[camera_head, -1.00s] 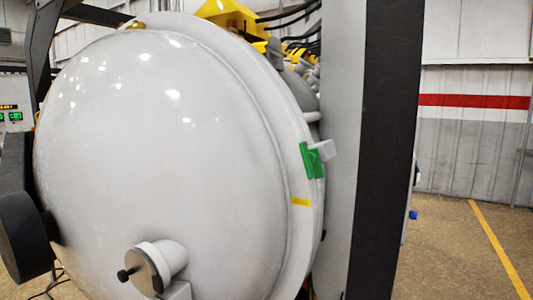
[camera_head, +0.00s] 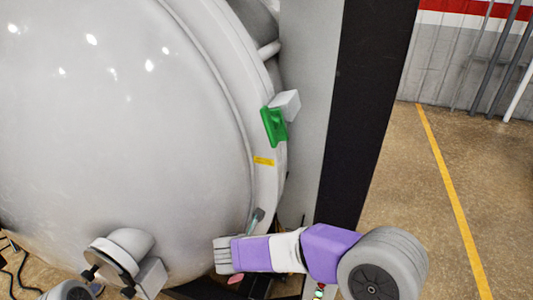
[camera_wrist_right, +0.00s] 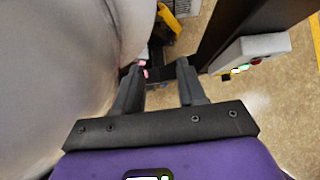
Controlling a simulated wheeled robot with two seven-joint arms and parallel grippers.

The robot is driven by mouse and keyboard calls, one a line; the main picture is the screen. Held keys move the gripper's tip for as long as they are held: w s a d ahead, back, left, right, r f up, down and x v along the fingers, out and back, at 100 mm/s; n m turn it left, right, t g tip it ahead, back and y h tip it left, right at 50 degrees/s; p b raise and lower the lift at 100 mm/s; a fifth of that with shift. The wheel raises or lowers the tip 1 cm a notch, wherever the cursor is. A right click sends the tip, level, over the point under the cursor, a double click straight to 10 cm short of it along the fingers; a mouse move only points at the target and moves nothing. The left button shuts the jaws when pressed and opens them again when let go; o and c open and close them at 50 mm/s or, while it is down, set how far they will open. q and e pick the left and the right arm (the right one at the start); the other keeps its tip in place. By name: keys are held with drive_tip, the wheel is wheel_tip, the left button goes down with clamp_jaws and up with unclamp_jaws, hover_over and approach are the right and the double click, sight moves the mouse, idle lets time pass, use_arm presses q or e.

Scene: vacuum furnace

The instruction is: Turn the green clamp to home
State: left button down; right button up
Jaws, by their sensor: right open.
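The green clamp (camera_head: 274,127) is on the rim of the big round white door, at its right edge in the head view. A pale block (camera_head: 287,104) sticks out beside its upper end. My right arm reaches in from the lower right, with its hand below the clamp and apart from it. In the right wrist view my right gripper (camera_wrist_right: 160,66) is open, with nothing between its fingers. The clamp does not show in that view. My left gripper is not in view.
The round white door (camera_head: 130,130) fills the left, with a hinge-like fitting (camera_head: 115,255) low on it. A dark upright post (camera_head: 370,110) stands right of the clamp. A yellow label (camera_head: 264,161) is below the clamp. Open floor (camera_head: 420,190) lies to the right.

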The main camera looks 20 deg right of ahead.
wheel_tip(320, 180, up, 20)
drive_tip(key=w+n+t+h+p, duration=0.2)
drive_tip(key=n+t+h, duration=0.1)
drive_tip(key=t, duration=0.2)
drive_tip(key=t+h+p, duration=0.2)
drive_tip(key=t+h, duration=0.1)
approach(266, 124)
drive_tip(key=x, duration=0.4)
use_arm(q)
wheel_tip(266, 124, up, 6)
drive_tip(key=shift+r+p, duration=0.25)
drive_tip(key=shift+p, duration=0.2)
use_arm(e)
drive_tip(key=x, duration=0.7)
clamp_jaws()
